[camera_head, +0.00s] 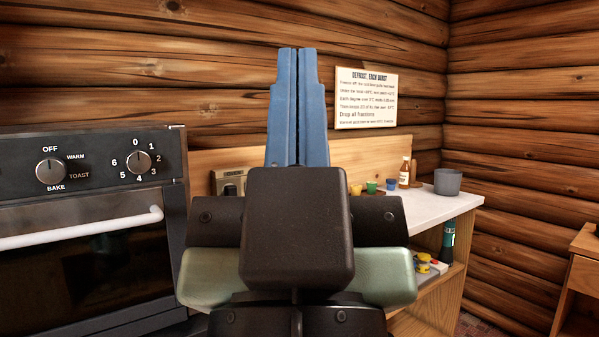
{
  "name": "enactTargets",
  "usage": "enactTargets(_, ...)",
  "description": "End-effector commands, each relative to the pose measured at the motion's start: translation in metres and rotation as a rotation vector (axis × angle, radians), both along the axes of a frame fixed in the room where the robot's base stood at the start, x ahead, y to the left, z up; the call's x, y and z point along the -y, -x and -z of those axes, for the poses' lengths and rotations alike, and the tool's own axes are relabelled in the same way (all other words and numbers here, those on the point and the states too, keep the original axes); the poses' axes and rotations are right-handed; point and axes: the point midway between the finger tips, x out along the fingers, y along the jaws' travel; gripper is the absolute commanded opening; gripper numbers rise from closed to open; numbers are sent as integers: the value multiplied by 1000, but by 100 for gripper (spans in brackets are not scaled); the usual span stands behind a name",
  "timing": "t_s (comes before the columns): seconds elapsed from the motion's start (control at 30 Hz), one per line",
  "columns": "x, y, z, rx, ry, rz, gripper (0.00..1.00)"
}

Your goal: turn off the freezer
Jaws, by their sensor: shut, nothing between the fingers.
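No freezer can be made out in the head view. My gripper (298,52) is in the middle, pointing up, its two blue fingers pressed together with nothing between them. My gripper and wrist also hide the middle of the counter.
An oven (90,240) with two knobs and a white handle stands at left. A white counter (440,207) at right holds small coloured cups, a bottle (405,173) and a grey pot (447,182). A wooden cabinet (580,285) stands at the right edge.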

Motion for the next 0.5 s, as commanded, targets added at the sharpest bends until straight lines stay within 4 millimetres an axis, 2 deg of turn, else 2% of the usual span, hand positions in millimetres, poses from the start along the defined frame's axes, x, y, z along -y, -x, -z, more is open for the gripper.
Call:
enactTargets(0.03, 0, 0, -32, 1, 0, 0, 0)
enactTargets(0.5, -1, 0, -189, 1, 0, -1, 0)
